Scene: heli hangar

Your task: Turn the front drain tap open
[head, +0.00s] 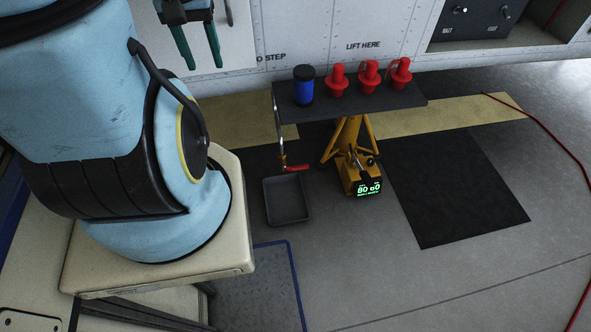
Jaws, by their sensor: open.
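The drain tap has a red lever (297,168) and a small brass body (283,161). It sits at the lower end of a thin pale pipe (278,125) by the left end of a dark shelf. The lever points to the right, roughly crosswise to the pipe. A dark grey drip tray (287,201) lies on the floor below the tap. My gripper (206,65) is at the top left, with two teal fingers apart and nothing between them. It is clear of the tap, above and to its left in the picture.
The dark shelf (400,97) carries a blue, black-capped canister (303,86) and three red plugs (369,74). A yellow jack stand (350,133) and a box with a green display (364,183) are below. A red cable (552,137) runs along the right.

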